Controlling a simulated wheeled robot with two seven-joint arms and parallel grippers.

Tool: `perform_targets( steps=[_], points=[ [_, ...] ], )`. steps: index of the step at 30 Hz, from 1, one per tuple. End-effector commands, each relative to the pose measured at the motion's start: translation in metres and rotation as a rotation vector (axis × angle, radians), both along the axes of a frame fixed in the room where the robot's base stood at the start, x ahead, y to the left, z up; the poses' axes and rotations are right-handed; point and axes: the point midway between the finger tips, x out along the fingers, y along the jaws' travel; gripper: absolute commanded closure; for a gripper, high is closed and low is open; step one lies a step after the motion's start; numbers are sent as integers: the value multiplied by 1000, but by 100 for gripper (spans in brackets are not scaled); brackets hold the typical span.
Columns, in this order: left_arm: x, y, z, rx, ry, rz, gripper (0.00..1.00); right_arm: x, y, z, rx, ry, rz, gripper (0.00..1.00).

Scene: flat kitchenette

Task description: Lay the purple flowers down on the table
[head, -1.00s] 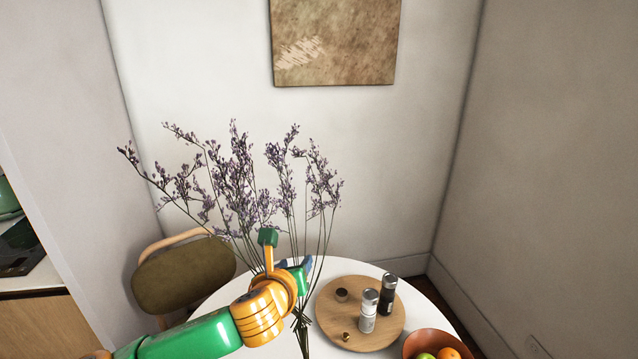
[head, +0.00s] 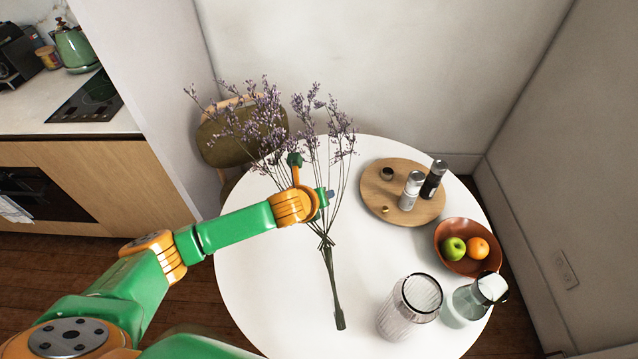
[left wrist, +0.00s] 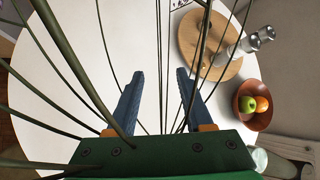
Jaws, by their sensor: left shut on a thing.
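The purple flowers (head: 250,125) are a tall bunch with thin dark stems, in the head view left of centre. Their blossoms spread at the top, and the stems gather below my left gripper (head: 322,196) into a narrow bundle ending over the table's front part. My left gripper is shut on the stems. In the left wrist view, stems run past and between its blue fingers (left wrist: 158,85). The round white table (head: 255,280) lies beneath; I cannot tell whether the stem ends touch it. My right gripper is not in view.
A wooden board (head: 385,205) with two shakers stands at the back right. A fruit bowl (head: 455,265), a clear ribbed glass vessel (head: 405,310) and a glass jug (head: 470,305) stand on the right. A chair (head: 225,140) is behind. The table's left part is clear.

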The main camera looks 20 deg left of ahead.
Motion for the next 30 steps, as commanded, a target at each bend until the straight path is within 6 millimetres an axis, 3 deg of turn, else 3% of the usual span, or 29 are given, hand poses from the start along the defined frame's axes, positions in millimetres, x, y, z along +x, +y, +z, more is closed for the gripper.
perform_targets(
  steps=[9,30],
  points=[
    [-1,0,-52,-80,135,2,100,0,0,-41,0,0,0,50],
    [-4,-3,-147,-213,357,0,100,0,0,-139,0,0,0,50]
  ],
)
